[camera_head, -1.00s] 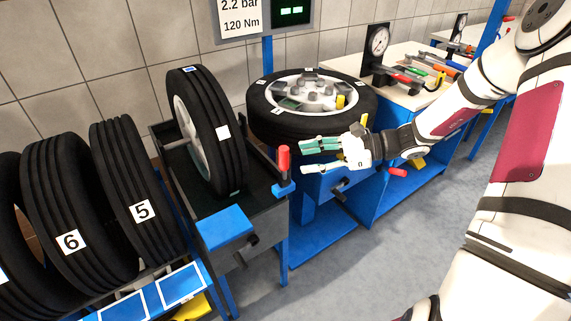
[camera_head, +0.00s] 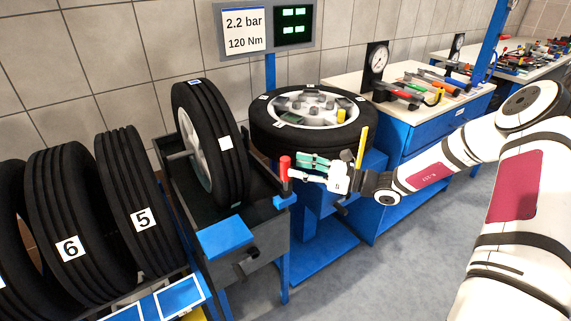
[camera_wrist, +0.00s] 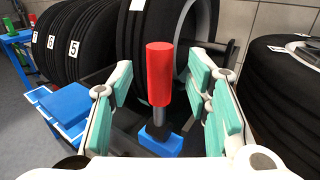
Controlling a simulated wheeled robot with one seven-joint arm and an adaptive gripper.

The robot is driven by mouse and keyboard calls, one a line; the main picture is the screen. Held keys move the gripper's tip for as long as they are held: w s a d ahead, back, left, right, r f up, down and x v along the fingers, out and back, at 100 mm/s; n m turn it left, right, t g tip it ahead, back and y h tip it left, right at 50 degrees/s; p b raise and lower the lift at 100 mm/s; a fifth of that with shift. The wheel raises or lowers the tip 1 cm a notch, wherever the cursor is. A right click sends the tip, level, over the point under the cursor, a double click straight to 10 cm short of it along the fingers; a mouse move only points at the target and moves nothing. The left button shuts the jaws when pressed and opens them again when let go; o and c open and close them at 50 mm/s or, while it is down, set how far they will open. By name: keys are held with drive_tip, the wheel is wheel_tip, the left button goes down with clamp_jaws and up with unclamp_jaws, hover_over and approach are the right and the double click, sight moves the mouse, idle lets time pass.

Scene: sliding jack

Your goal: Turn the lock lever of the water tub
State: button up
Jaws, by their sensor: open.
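The lock lever (camera_head: 285,168) has a red upright grip on a short grey rod. It stands on a blue block (camera_head: 285,201) at the right end of the dark water tub (camera_head: 262,226). In the wrist view the lever (camera_wrist: 160,75) stands upright between the green finger pads, with gaps on both sides. My gripper (camera_head: 300,167) is open and reaches the lever from the right. A wheel (camera_head: 225,143) with a black tyre stands upright in the tub, behind the lever.
A second wheel (camera_head: 318,122) lies flat on a blue stand right behind my gripper. A yellow upright handle (camera_head: 361,147) is close beside my wrist. Numbered tyres (camera_head: 140,200) stand in a rack at left. The floor (camera_head: 370,275) in front is clear.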

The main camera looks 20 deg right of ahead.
sight(285, 163)
drive_tip(key=shift+x, duration=2.55)
clamp_jaws()
